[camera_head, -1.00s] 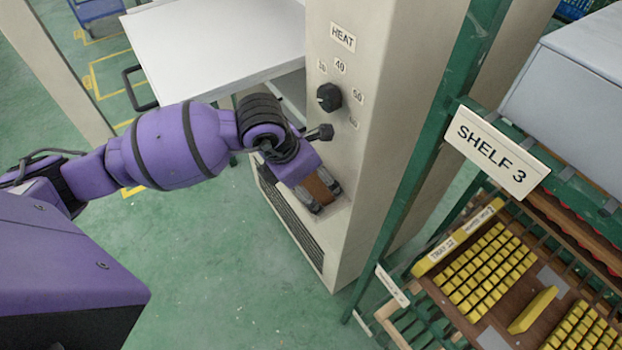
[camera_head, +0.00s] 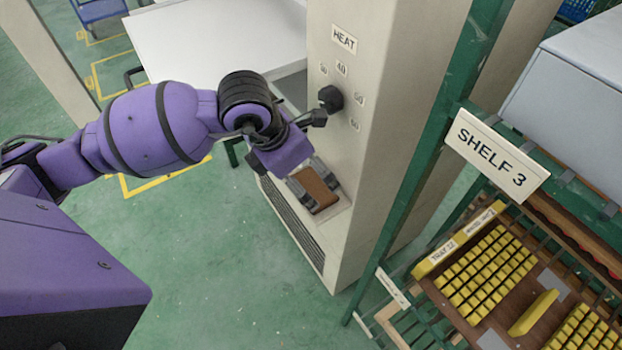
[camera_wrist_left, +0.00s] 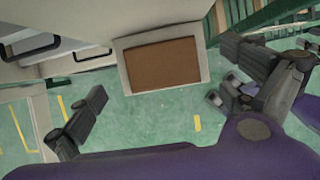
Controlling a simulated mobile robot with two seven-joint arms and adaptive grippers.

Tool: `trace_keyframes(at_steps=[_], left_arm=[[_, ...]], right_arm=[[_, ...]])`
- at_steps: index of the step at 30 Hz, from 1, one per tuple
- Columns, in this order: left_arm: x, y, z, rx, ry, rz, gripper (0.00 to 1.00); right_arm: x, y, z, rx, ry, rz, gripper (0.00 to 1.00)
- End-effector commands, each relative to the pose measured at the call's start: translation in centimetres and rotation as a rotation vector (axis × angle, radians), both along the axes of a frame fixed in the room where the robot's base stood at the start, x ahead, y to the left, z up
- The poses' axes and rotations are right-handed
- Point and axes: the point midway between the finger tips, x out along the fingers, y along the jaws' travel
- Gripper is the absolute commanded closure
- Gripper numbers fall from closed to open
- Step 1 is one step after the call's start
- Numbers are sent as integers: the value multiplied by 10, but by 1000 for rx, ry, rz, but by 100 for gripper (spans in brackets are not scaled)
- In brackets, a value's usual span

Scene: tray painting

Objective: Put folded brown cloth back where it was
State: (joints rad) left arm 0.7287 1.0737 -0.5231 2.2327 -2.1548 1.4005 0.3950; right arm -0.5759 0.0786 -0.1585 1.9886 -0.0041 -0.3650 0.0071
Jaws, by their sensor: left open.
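The folded brown cloth (camera_head: 316,190) lies flat on a small pale ledge (camera_head: 338,209) at the foot of the HEAT cabinet. It also shows in the left wrist view as a brown rectangle (camera_wrist_left: 162,63) inside a pale rim. My left gripper (camera_head: 310,178) is open, its grey fingers apart at the cloth's upper end. In the left wrist view the left gripper (camera_wrist_left: 163,76) has its fingers spread wide to either side, with clear space between them and the cloth. The cloth's upper end is partly hidden by the gripper in the head view.
The HEAT cabinet (camera_head: 385,120) has a black dial (camera_head: 330,98) just above the left wrist. A white tabletop (camera_head: 210,40) stands behind the arm. A green rack labelled SHELF 3 (camera_head: 495,157) holds a tray of yellow blocks (camera_head: 487,270) at right. Green floor is open below.

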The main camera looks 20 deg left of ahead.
Motion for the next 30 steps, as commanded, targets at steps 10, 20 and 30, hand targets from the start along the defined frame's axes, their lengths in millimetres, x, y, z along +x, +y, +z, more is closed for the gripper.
trace_keyframes(at_steps=[10,20,30], left_arm=[[-18,14,55,2,0,-1,0],[-26,9,58,-27,21,-7,0],[-120,-151,58,-1129,542,171,0]], right_arm=[[-1,1,0,2,4,1,60],[-3,1,-1,1,8,1,60],[-3,1,0,1,7,3,60]])
